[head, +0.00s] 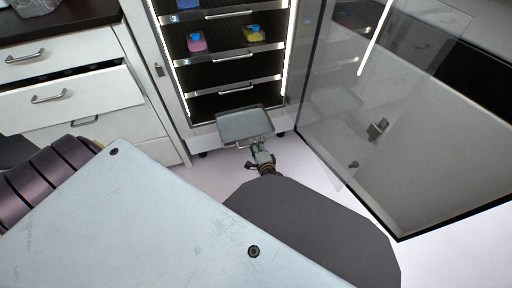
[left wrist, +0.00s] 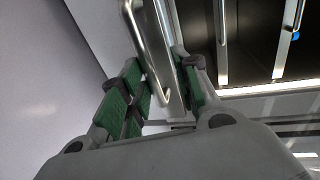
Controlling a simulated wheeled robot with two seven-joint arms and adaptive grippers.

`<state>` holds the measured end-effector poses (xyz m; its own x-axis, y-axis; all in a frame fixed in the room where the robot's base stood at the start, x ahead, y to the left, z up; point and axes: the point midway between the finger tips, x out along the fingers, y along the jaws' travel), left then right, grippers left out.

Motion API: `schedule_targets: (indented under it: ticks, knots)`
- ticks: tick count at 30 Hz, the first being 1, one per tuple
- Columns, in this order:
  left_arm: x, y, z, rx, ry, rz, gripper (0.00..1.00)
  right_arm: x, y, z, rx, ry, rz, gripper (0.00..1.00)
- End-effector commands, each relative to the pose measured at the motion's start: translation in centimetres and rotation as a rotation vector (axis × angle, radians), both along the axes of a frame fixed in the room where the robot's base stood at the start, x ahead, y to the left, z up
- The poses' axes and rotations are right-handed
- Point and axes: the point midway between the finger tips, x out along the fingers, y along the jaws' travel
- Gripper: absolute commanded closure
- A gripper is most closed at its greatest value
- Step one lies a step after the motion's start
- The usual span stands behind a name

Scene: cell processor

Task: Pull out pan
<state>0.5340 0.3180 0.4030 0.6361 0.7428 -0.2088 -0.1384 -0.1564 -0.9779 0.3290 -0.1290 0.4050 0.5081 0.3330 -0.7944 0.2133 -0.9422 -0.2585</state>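The pan (head: 245,125) is a shallow grey metal tray at the foot of the open cabinet, sticking out in front of its bottom opening. My left gripper (head: 260,156) is at the pan's front edge in the head view. In the left wrist view, its green-padded fingers (left wrist: 160,88) stand on either side of a metal handle bar (left wrist: 146,45) on the pan's front. The left pads overlap the bar and the right pads lie beside the metal edge. I cannot tell whether they clamp it. My right gripper is not in view.
The cabinet's shelves (head: 236,88) hold pink and yellow items (head: 256,33). Its glass door (head: 400,130) stands open at the right. White drawers (head: 70,100) are at the left, one pulled out. Pale floor (head: 210,175) is free in front.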

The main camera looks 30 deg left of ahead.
Motion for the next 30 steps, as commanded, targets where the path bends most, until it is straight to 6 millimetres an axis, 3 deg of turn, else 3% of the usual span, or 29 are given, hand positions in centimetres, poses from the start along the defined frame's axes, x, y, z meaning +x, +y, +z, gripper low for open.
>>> schedule_targets:
  ticks: [1, 4, 9, 11, 14, 22, 30]
  knots:
    - [0.3, 0.2, 1.3, 0.009, -0.014, 0.004, 0.79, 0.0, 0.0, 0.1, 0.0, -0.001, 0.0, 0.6]
    - [0.4, 0.3, 2.5, 0.012, -0.018, 0.005, 0.76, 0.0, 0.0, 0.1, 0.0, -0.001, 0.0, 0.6]
    - [0.4, 0.4, 4.3, 0.016, -0.018, 0.007, 0.52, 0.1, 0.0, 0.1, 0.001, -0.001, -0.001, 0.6]
    - [0.5, 0.4, 4.9, 0.015, -0.02, 0.008, 0.47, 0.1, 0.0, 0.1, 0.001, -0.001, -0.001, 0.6]
    - [0.4, 0.3, 5.9, 0.014, -0.018, 0.006, 0.77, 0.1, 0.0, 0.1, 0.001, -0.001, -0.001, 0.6]
    - [0.3, 0.2, 8.0, 0.009, -0.012, 0.005, 0.79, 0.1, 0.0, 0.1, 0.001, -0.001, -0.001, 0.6]
    - [0.2, 0.2, 8.7, 0.008, -0.009, 0.003, 0.79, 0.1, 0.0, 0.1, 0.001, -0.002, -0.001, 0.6]
